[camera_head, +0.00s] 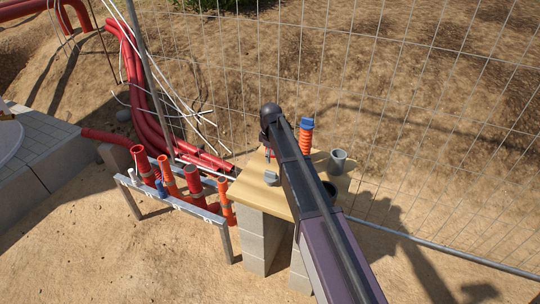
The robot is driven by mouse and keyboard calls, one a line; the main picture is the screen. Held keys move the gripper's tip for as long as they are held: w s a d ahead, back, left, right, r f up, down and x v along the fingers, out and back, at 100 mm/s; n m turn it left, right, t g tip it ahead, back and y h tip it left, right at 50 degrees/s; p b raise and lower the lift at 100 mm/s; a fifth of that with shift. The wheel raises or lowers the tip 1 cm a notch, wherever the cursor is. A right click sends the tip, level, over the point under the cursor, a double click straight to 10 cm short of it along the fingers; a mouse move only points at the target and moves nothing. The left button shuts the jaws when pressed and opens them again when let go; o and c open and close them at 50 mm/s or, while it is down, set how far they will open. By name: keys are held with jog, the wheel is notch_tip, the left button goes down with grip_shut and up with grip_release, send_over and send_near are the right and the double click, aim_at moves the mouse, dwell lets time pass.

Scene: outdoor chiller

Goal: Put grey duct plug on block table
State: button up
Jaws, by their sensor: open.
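The block table (254,193) has a pale wooden top on stacked concrete blocks, in the middle of the head view. A small grey piece (271,179) lies on its left part, close to my arm. A grey cup-shaped piece (338,160) stands at the right edge of the top. I cannot tell for sure which of these is the grey duct plug. My arm crosses the table from the lower right and ends in a dark round joint above its back edge. My gripper's fingers cannot be made out, and my arm hides part of the top.
An orange ribbed pipe with a blue cap (306,125) stands upright at the table's back. A dark round opening (330,188) shows right of my arm. A metal rack (183,205) with red and orange pipes stands left. A wire fence (400,110) runs behind. Sand in front is clear.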

jog(key=shift+r+p, duration=1.15)
jog(key=shift+r, duration=0.3)
jog(key=s+d+m, duration=1.4)
jog(key=s+d, duration=0.8)
jog(key=s, duration=0.4)
jog(key=shift+d, duration=0.3)
